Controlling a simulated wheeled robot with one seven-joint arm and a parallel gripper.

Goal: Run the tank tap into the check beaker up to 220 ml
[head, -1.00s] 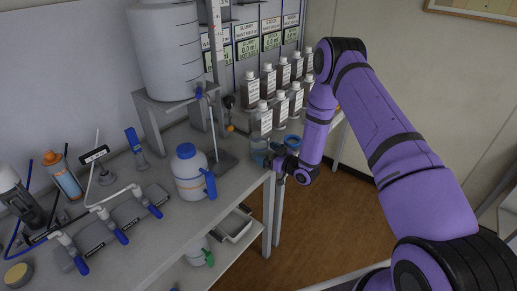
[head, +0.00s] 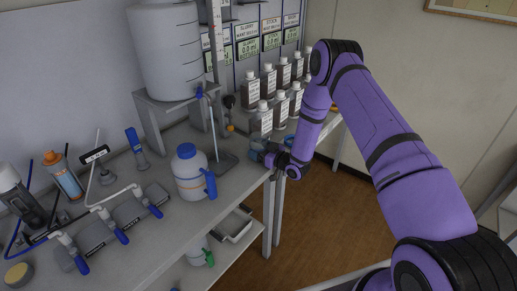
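The white tank (head: 165,60) stands on a raised grey stand at the back of the bench. Its tap (head: 199,93), with a blue part, is at the lower right of the tank. A small clear bluish beaker (head: 257,145) stands near the bench's right end, partly hidden by my gripper. I cannot tell for certain that it is the check beaker, and its marks are too small to read. My gripper (head: 268,154) is low beside this beaker, at its right front. Its fingers are too small and dark to show whether they are open or touching the beaker.
A stand with an upright rod (head: 222,160) is left of my gripper. A white jug with a blue lid (head: 190,175) is farther left. Several brown bottles (head: 262,118) stand in rows behind. White pipes with blue valves (head: 122,236) fill the left front. The bench front is partly clear.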

